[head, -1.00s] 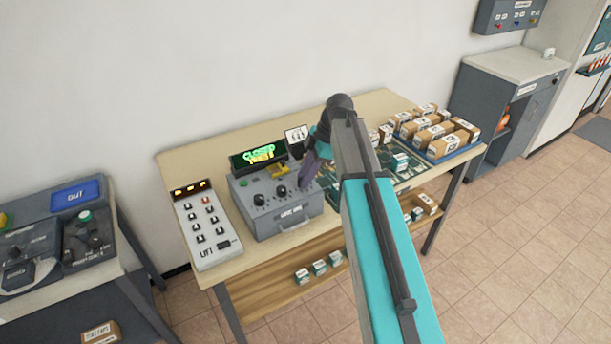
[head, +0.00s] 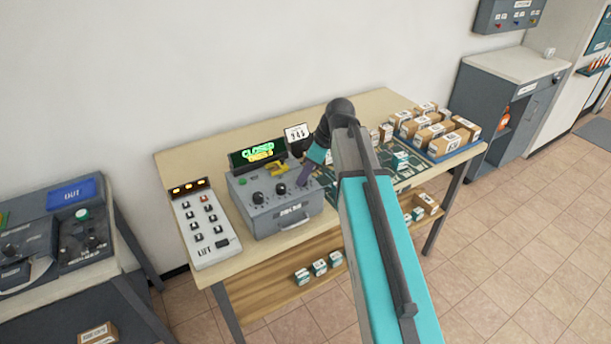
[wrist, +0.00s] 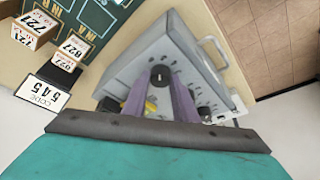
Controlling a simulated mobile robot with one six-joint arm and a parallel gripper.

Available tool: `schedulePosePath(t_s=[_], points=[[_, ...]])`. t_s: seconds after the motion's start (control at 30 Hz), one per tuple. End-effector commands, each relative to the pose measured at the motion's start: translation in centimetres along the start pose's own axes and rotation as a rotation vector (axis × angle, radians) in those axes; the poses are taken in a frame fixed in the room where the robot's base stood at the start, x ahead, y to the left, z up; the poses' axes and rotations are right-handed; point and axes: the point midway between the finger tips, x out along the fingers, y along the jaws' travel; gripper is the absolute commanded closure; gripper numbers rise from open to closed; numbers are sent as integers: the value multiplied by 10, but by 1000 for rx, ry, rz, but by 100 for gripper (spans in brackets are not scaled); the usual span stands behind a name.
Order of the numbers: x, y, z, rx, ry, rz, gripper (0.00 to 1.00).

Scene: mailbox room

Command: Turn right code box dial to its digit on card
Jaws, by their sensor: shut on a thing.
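The code box (head: 285,217) is a grey case with a handle on its front, standing on the wooden table. Two dark dials show on its top, a left dial (head: 258,198) and a middle dial (head: 281,188). The right dial (wrist: 160,75) shows in the wrist view between my purple fingers; in the head view my gripper (head: 304,175) hides it. In the wrist view my gripper (wrist: 160,88) is shut on this dial. The card (head: 297,133) stands behind the box; in the wrist view the card (wrist: 45,97) appears to read CODE 545.
A yellow part (head: 279,168) sits close to my fingers. A white keypad (head: 207,228) stands left of the box. Boxed parcels (head: 437,135) fill a tray at right.

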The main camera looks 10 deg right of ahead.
Motion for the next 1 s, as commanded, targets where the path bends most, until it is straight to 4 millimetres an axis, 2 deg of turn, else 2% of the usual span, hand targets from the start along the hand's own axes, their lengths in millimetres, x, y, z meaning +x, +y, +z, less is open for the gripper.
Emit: schedulePosePath(t_s=[0.3, 0.8, 0.83, 0.93, 1.0], points=[[0, -1, -1, 139, 2, 60, 97], [0, 0, -2, 165, 2, 72, 97], [0, 0, -2, 165, 2, 72, 73], [0, -1, -2, 165, 1, 72, 56], [0, -1, -1, 165, 1, 71, 56]])
